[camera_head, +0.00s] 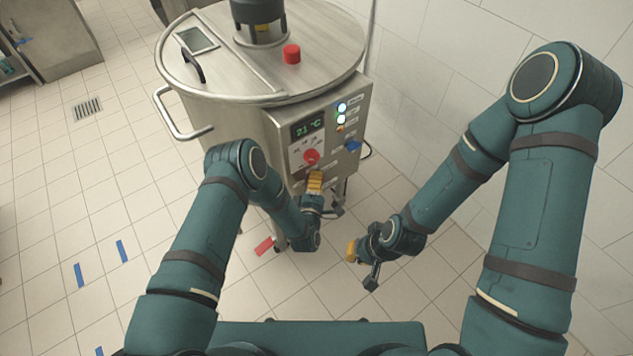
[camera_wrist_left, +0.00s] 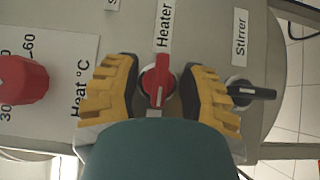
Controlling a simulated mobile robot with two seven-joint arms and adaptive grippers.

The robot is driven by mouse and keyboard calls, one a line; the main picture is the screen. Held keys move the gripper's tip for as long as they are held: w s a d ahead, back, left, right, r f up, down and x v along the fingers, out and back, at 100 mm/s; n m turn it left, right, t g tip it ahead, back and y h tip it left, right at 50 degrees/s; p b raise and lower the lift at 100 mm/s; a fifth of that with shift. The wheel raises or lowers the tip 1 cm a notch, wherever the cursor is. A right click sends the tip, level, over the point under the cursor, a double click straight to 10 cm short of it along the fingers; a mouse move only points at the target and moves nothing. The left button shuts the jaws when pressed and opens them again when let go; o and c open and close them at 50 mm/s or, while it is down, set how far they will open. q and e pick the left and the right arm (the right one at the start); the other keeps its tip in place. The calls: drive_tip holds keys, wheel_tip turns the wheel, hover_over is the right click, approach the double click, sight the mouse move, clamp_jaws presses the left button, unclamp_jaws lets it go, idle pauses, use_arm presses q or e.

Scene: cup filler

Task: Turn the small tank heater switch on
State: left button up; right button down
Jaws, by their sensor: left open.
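The steel tank's control box (camera_head: 280,135) faces me, with a digital display (camera_head: 308,125) reading about 21 °C. In the left wrist view, the red heater switch (camera_wrist_left: 157,80) sits under the "Heater" label, its lever roughly upright in that picture. My left gripper (camera_head: 315,183) is open at the panel's lower part. Its yellow fingers stand on either side of the heater switch in the left wrist view (camera_wrist_left: 157,88), with gaps visible. The switch is hidden in the head view. My right gripper (camera_head: 362,262) hangs low, away from the panel; its opening is unclear.
A red heat dial (camera_head: 311,157) sits on the panel and shows left of the fingers in the wrist view. The black stirrer switch (camera_wrist_left: 250,93) is close to the right finger. A steel handle (camera_head: 175,120) juts from the tank's left.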

use_arm(q)
drive_tip(key=shift+w, duration=0.1)
clamp_jaws()
